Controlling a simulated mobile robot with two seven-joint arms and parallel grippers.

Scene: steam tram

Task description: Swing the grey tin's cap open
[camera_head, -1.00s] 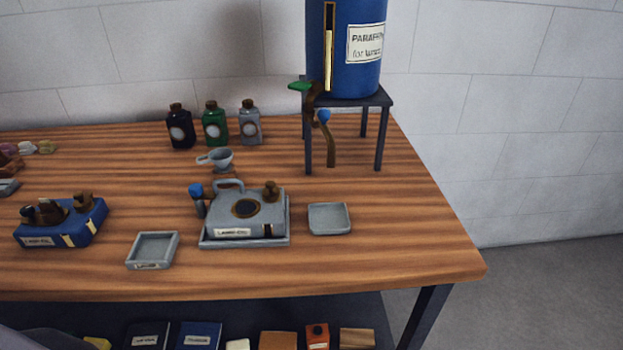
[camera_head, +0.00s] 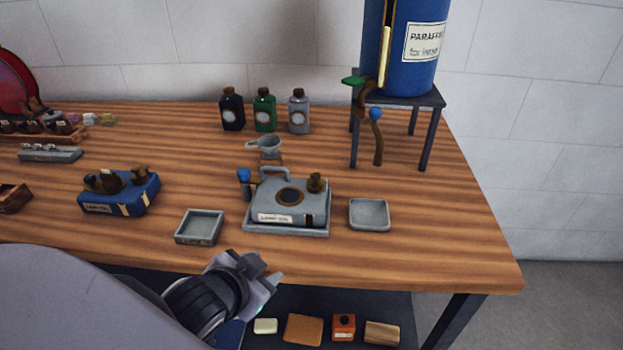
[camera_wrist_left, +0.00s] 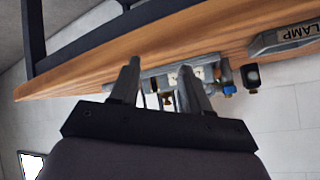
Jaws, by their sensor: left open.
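The grey tin (camera_head: 290,205) lies on a grey tray (camera_head: 286,230) near the front of the table. It has a handle on top, a round dark disc, a brown cap (camera_head: 315,182) at its right and a blue-knobbed part (camera_head: 243,178) at its left. My left gripper (camera_head: 268,284) is in front of the table edge, apart from the tin. In the left wrist view my left gripper (camera_wrist_left: 158,70) is open, with nothing between its fingers. The grey tin (camera_wrist_left: 170,76) shows beyond and partly behind the fingers. My right gripper is not in view.
A small grey dish (camera_head: 369,214) is right of the tin, and a labelled grey tray (camera_head: 200,226) is left. A funnel (camera_head: 264,147) and three bottles (camera_head: 265,112) are behind. A blue drum (camera_head: 400,50) stands on a stand.

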